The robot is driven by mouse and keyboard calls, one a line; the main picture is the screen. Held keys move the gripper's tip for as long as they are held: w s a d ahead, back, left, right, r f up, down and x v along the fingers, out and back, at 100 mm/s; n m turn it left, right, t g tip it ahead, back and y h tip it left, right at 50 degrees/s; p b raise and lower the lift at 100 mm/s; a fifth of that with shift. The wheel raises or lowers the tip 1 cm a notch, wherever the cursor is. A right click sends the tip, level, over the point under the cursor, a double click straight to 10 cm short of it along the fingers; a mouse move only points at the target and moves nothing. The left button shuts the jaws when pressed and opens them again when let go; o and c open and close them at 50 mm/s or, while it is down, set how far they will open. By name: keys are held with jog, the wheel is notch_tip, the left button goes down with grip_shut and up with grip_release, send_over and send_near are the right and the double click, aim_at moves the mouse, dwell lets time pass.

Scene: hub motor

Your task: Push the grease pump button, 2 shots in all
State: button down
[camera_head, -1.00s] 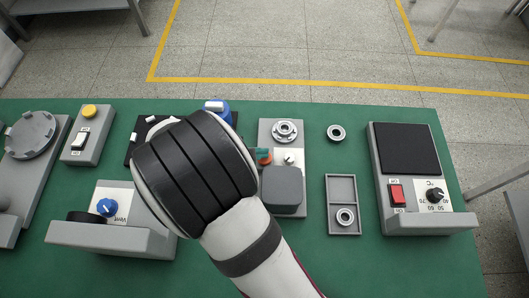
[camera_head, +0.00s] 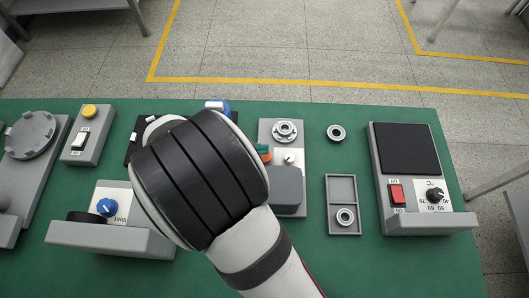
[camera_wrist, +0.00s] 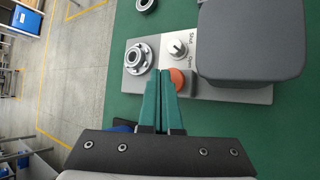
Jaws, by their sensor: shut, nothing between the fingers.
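The grease pump (camera_head: 268,135) is a grey unit with a round metal fitting (camera_head: 285,131), a white knob (camera_head: 290,158) and a large dark grey block (camera_head: 287,191). Its orange button (camera_wrist: 178,78) sits beside the knob in the wrist view, and a bit of it shows in the head view (camera_head: 266,157). My gripper (camera_wrist: 160,74) has teal fingers, shut together and empty. Its tips are just left of the button in the wrist view, partly over its edge; I cannot tell whether they touch it. In the head view my wrist hides most of the gripper.
A small tray (camera_head: 331,190) holding a ring and a loose ring (camera_head: 336,132) lie right of the pump. A heater with a dark plate (camera_head: 408,149) stands at far right. A blue knob box (camera_head: 113,233) and a switch box (camera_head: 87,134) are on the left.

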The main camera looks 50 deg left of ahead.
jog(key=shift+r, duration=0.2)
jog(key=shift+r, duration=2.45)
dwell(0.7)
notch_tip(320, 180, up, 4)
jog(key=shift+f, duration=0.1)
jog(key=shift+f, duration=0.1)
jog(key=shift+f, duration=4.35)
jog(key=shift+f, duration=0.1)
jog(key=shift+f, duration=0.3)
